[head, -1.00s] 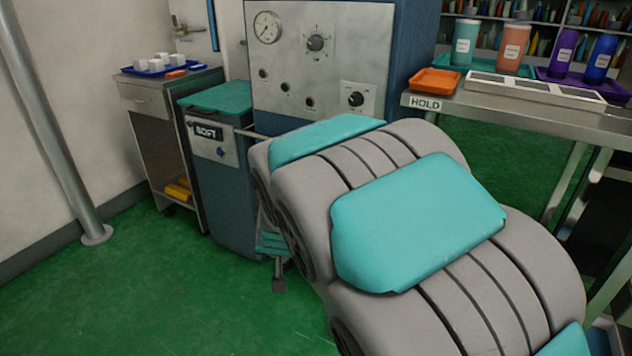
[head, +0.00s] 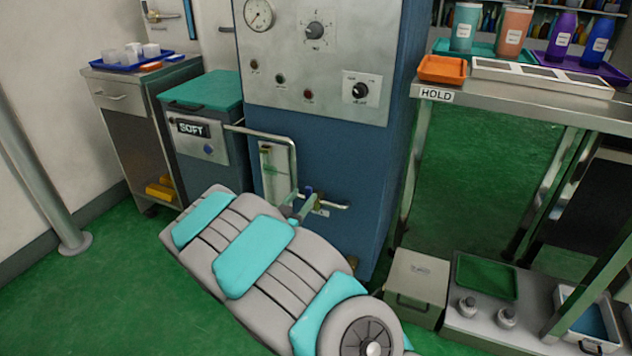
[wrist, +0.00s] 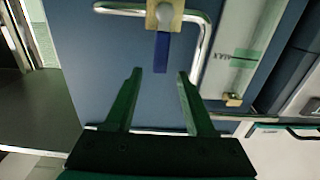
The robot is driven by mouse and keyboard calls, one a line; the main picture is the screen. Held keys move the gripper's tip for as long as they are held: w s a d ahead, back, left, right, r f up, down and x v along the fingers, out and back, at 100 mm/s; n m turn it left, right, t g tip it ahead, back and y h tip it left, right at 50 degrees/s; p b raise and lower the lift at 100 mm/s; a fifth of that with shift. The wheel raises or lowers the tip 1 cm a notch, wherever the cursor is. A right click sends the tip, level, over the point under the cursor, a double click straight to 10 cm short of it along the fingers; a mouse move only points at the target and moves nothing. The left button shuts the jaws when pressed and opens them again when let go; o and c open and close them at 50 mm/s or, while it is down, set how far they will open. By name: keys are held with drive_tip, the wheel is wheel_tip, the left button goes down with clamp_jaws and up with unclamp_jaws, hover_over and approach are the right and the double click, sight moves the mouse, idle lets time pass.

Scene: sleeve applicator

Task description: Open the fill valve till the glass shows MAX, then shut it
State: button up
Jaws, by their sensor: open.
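The fill valve shows in the wrist view as a brass body (wrist: 165,15) on a bent metal pipe, with a blue lever (wrist: 162,52) standing across the pipe. In the head view the blue lever (head: 308,192) shows low on the blue cabinet, above the pipe. The sight glass (head: 272,168) is to its left. In the wrist view part of the glass (wrist: 262,30) shows, with a green mark (wrist: 243,54); I cannot tell the liquid level. My gripper (wrist: 158,74) is open and empty, its tips short of the lever and either side of it.
A bent metal pipe (head: 292,150) stands out from the cabinet by the glass. A steel table marked HOLD (head: 520,105) and a beige box (head: 416,285) are on the right. Green floor is open at left.

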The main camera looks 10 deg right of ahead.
sight(310, 188)
drive_tip(key=shift+p+x, duration=0.4)
drive_tip(key=shift+x, duration=3.45)
clamp_jaws()
